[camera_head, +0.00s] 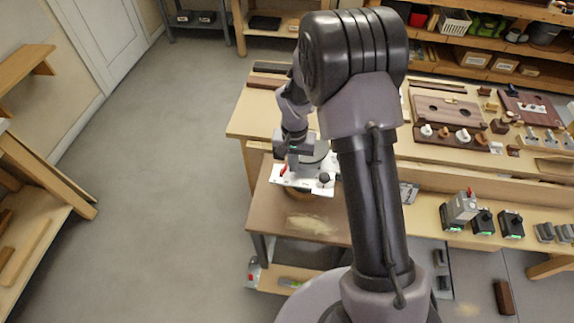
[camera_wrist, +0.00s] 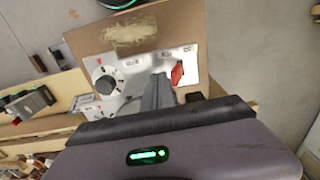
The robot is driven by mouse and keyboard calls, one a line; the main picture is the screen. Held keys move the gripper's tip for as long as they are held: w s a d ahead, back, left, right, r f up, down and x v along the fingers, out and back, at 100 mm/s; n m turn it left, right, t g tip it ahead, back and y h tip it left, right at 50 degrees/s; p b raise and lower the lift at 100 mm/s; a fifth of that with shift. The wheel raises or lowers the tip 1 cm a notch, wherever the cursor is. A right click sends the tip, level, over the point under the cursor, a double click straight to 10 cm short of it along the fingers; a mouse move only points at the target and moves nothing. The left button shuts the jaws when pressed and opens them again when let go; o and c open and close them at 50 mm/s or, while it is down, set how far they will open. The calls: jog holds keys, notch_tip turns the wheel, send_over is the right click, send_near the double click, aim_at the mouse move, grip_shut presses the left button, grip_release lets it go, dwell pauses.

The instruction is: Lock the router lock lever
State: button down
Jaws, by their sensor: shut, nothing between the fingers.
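The router's white plate (camera_head: 306,186) sits at the left end of the bench, and its face also shows in the wrist view (camera_wrist: 135,66). The red lock lever (camera_wrist: 177,74) stands tilted at the right of that plate; it shows small in the head view (camera_head: 283,170). A round black knob (camera_wrist: 106,85) is at the plate's left. My gripper (camera_wrist: 159,82) is shut and empty, with its fingertips over the plate just left of the red lever. I cannot tell whether they touch the lever. In the head view my arm hides part of the router.
A brown board (camera_head: 265,205) with a pale worn patch lies under and in front of the router. Small tools (camera_head: 483,220) stand on the bench at the right. A shelf (camera_head: 500,75) lines the back. The floor (camera_head: 170,180) at the left is clear.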

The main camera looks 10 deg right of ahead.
jog(key=shift+w+a, duration=0.25)
jog(key=shift+a, duration=0.3)
jog(key=shift+w+a, duration=0.2)
jog(key=shift+a, duration=0.35)
jog(key=shift+s+d+r+p, duration=0.1)
jog(key=shift+d+r+p, duration=0.2)
jog(key=shift+r, duration=0.25)
jog(key=shift+s+d+r+p, duration=0.1)
jog(key=shift+d+r+p, duration=0.2)
jog(key=shift+r, duration=0.2)
notch_tip(320, 180, up, 7)
jog(key=p, duration=0.4)
jog(key=s+a+r+t+y+b, duration=0.1)
jog(key=s+r+t+b, duration=0.2)
jog(key=s+r+b, duration=0.75)
jog(key=s+a+f+t+b, duration=0.1)
jog(key=s+f+b, duration=0.1)
jog(key=s, duration=0.5)
jog(key=s+a+f+t+y+b, duration=0.1)
jog(key=s+f+b, duration=0.1)
jog(key=s+b, duration=0.3)
jog(key=shift+s+t+b, duration=0.3)
jog(key=shift+s+t, duration=0.1)
jog(key=shift+s, duration=0.75)
